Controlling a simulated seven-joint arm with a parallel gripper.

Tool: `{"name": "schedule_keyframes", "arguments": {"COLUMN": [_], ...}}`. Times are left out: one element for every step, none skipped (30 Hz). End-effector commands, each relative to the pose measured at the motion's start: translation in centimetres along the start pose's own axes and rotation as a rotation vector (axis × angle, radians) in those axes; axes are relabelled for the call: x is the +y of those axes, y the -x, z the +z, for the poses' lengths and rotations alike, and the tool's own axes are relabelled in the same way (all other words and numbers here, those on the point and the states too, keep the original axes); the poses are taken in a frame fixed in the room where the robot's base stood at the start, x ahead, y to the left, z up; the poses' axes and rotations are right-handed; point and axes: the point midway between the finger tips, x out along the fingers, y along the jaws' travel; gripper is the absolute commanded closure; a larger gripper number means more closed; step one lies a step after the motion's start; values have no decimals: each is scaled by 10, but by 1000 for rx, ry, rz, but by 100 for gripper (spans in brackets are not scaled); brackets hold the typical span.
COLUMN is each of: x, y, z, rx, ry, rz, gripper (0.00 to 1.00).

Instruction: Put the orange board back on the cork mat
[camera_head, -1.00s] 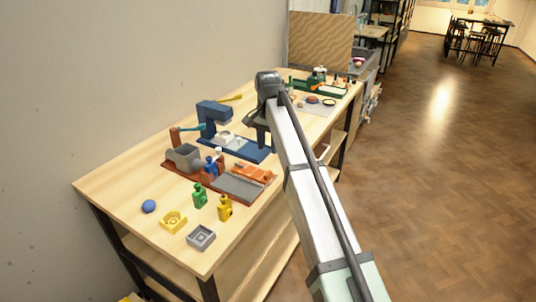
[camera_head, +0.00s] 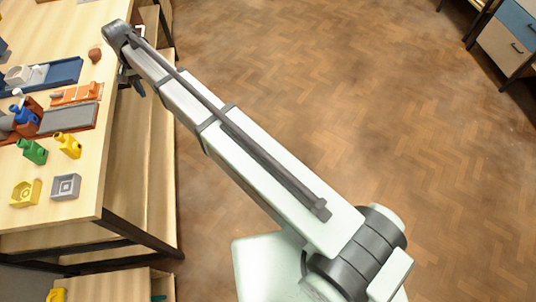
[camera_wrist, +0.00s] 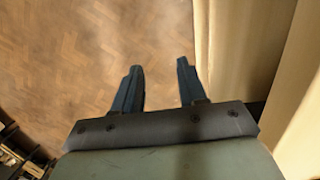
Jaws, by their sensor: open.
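My gripper (camera_wrist: 158,70) is open and empty in the wrist view, with floor beyond its two dark fingers. In the head view it (camera_head: 134,84) hangs at the table's right edge, partly hidden by my arm. An orange flat-based piece (camera_head: 76,94) lies on the table left of my gripper, beside a grey slab; I cannot tell whether it is the orange board. I can make out no cork mat in the frames of now.
The wooden table (camera_head: 84,171) carries yellow (camera_head: 68,145) and green (camera_head: 33,151) bottle-like pieces, a yellow square dish (camera_head: 25,193), a grey one (camera_head: 66,187) and a reddish lump (camera_head: 95,54). Open wood floor (camera_head: 330,110) lies to the right. A cabinet (camera_head: 508,38) stands top right.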

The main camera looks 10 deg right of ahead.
Motion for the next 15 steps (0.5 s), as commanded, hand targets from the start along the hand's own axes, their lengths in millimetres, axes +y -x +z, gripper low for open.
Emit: {"name": "schedule_keyframes", "arguments": {"x": [21,30,42,52,61,74,84,93,106,115,124,137,146,156,168], "y": [-27,-40,-58,-70,-84,-100,-113,-125,-141,-153,-165,-180,-192,-202,-217], "z": [2,2,2,3,4,6,8,10,13,16,19,24,28,32,38], "rx": [-16,-24,-35,-42,-50,-61,-69,-77,-88,-97,-104,-116,-125,-133,-144], "ry": [-5,-4,-4,-4,-3,-4,-3,-3,-4,-3,-3,-3,-2,-3,-2], "rz": [8,11,16,18,21,24,27,29,31,33,35,36,38,39,40], "gripper": [58,58,58,58,58,58,58,58,58,58,58,58,58,58,58]}}
